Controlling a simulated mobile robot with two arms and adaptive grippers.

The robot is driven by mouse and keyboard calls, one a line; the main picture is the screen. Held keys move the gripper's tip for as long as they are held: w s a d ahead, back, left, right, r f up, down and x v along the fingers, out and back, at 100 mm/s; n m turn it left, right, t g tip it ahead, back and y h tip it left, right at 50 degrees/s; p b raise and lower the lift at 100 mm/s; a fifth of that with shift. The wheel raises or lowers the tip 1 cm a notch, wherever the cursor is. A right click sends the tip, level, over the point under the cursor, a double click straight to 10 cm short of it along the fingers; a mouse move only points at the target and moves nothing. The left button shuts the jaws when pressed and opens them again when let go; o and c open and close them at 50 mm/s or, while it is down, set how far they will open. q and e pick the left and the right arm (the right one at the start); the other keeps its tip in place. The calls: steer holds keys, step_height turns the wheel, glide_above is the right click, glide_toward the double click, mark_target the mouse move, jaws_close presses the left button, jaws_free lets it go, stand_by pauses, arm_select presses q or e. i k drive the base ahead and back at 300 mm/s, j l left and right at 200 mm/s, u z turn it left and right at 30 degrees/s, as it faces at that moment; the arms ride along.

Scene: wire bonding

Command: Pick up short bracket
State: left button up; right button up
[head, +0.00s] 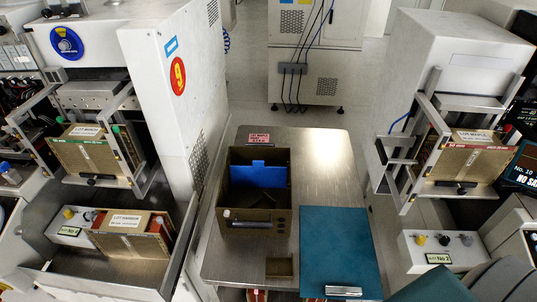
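No part labelled as a short bracket can be told for sure. A small flat brown piece (280,267) lies on the metal table (225,255), in front of an open brown box (230,215). A short silvery bar (343,291) lies at the front edge of the teal mat (335,245). The box holds an upright blue plate (258,174) and dark contents too dim to make out. Neither of my grippers shows in the head view.
Machines stand left (172,85) and right (450,60), each with a lot-labelled magazine (85,152) (465,157). Another magazine (130,235) sits in a metal tray (90,283) at lower left. A red-white label (259,138) stands behind the box. The table's back right is clear.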

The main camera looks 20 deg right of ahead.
mark_target(276, 267)
steer(key=z, duration=0.95)
